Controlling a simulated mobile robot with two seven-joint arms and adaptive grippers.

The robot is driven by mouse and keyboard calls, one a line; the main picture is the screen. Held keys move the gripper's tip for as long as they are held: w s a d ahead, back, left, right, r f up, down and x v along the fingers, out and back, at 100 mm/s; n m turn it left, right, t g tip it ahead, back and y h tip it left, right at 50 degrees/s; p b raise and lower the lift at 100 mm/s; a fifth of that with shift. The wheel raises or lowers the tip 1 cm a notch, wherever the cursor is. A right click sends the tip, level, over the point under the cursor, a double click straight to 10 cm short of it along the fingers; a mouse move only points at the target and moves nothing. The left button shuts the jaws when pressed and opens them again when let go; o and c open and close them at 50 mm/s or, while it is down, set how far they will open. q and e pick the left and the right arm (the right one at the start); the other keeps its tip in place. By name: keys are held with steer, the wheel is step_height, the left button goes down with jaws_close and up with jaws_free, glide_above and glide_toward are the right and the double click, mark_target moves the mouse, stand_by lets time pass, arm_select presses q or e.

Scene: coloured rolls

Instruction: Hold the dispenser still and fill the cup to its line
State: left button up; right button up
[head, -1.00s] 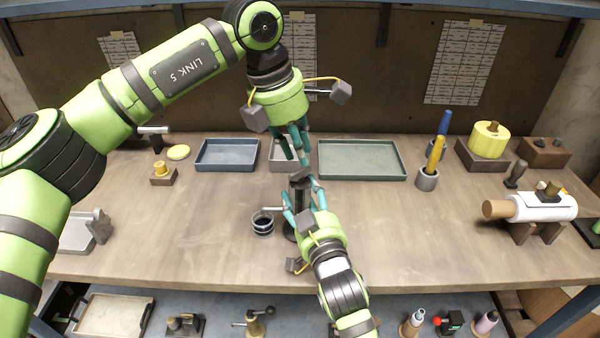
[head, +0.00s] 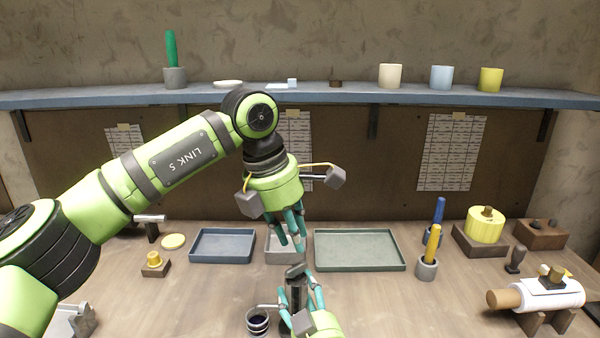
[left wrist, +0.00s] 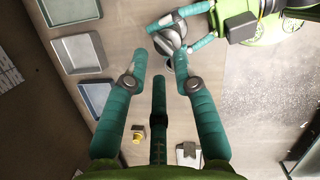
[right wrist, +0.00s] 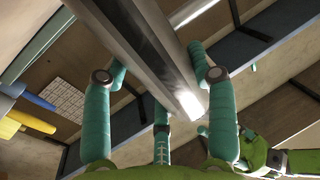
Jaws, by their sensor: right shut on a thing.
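The dispenser (head: 296,292) is a dark upright cylinder with a grey top and a thin spout reaching left. The cup (head: 258,322) is small, grey and banded, and stands under the spout end; its inside looks dark, and I cannot read its line or level. My right gripper (head: 300,310) is shut around the dispenser's body, which fills the space between its fingers in the right wrist view (right wrist: 150,50). My left gripper (head: 294,240) is above and slightly behind the dispenser top, fingers pointing down. In the left wrist view its fingers are apart and empty, with the dispenser (left wrist: 170,38) beyond.
A blue tray (head: 222,246), a grey tray (head: 282,258) and a green tray (head: 359,250) lie behind. A pen holder (head: 427,268), a yellow roll (head: 485,226) and a white roll on a stand (head: 545,295) are at right.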

mark_target(297, 267)
arm_select(q)
steer(key=n, duration=0.1)
steer(key=s+a+n, duration=0.1)
steer(key=n, duration=0.1)
steer(key=shift+s+a+r+t, duration=0.15)
steer(key=shift+s+r+t, duration=0.05)
steer(key=shift+t, duration=0.2)
steer(key=shift+n, duration=0.5)
steer(key=shift+x, duration=2.55)
steer(key=shift+a+f, duration=0.1)
steer(key=shift+f, duration=0.8)
steer(key=shift+d, duration=0.3)
jaws_close()
